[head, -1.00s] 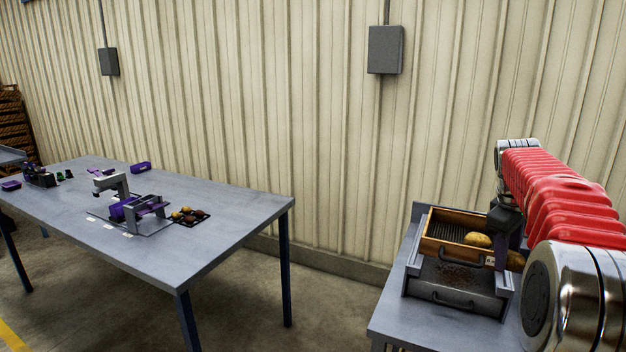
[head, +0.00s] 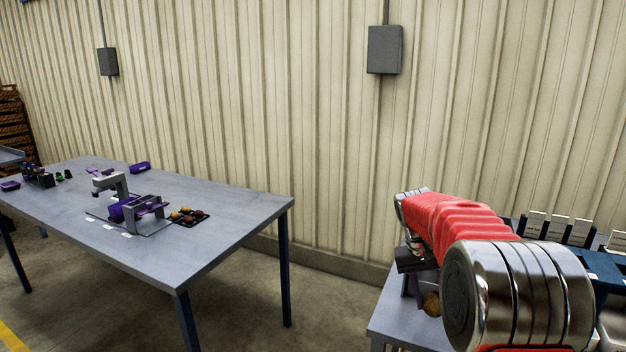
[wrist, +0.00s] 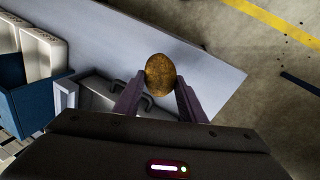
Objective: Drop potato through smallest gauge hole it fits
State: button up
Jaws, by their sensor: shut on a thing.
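A brown-yellow potato (wrist: 160,75) sits between the two purple fingers of my gripper (wrist: 158,97) in the wrist view. The gripper is shut on it. In the head view the potato (head: 431,304) shows below my gripper (head: 424,288), partly hidden by my arm, above the front part of the right table. No gauge holes can be made out. A blue unit (head: 600,268) with white-labelled slots behind it stands at the right; I cannot tell whether it is the gauge.
The right table (head: 408,328) has a bare corner under my gripper. In the wrist view a grey drawer unit (wrist: 97,98) with a handle stands beside the fingers. A separate left table (head: 150,240) holds a grey device and a dark tray (head: 190,222) of potatoes.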

jog(key=a+f+n, duration=0.2)
jog(key=a+f, duration=0.1)
jog(key=a, duration=1)
jog(key=shift+s+a+f+t, duration=0.15)
jog(key=shift+s+f+t, duration=0.1)
jog(key=shift+t, duration=0.05)
